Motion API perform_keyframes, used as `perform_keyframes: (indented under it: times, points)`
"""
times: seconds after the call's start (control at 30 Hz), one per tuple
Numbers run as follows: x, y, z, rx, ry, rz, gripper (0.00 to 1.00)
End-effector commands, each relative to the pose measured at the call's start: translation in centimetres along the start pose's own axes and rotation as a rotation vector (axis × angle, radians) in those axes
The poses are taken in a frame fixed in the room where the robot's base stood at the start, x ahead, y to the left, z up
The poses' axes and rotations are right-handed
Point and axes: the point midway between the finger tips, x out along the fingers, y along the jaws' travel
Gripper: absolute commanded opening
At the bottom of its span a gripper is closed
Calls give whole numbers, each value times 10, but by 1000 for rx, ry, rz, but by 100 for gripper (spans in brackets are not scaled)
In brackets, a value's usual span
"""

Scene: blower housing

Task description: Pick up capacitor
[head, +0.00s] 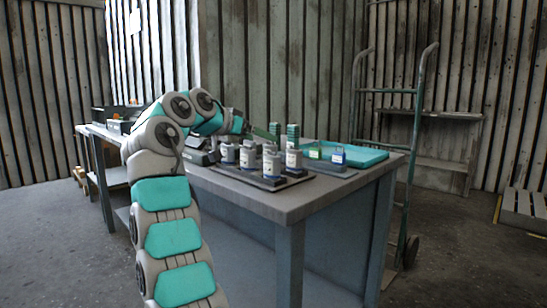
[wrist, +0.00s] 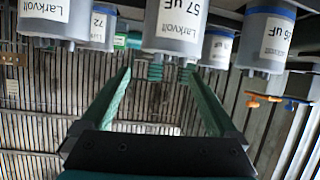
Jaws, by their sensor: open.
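Several capacitors, grey cans with white labels and a blue band, stand on a dark tray (head: 262,181) on the workbench; one capacitor (head: 293,160) stands at its right side. In the wrist view, which looks upside down, a capacitor (wrist: 174,22) labelled Larkvolt 57 uF is beyond the fingertips. Other capacitors flank it at left (wrist: 58,18) and right (wrist: 268,38). My gripper (wrist: 159,72) is open, with green fingers and nothing between them. In the head view my gripper (head: 262,133) is at the far side of the capacitors; its contact with them cannot be told.
A teal tray (head: 370,157) lies at the right of the workbench (head: 295,206), near small green and blue parts (head: 338,156). Green stacked pieces (head: 293,131) stand behind the capacitors. A hand truck (head: 418,130) stands beyond the bench. The floor in front is clear.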

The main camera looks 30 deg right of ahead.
Motion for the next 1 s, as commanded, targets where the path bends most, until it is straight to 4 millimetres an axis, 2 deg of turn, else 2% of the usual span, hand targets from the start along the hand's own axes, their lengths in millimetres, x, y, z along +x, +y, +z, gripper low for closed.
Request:
perform_keyframes:
  times: [0.13, 0.37, 0.73, 1.0]
  points:
    - [3, 2, 12, 59, 23, 51, 95]
    - [11, 5, 14, 88, 35, 72, 95]
    - [42, 4, 11, 82, 31, 72, 95]
    - [77, 5, 7, 84, 30, 72, 95]
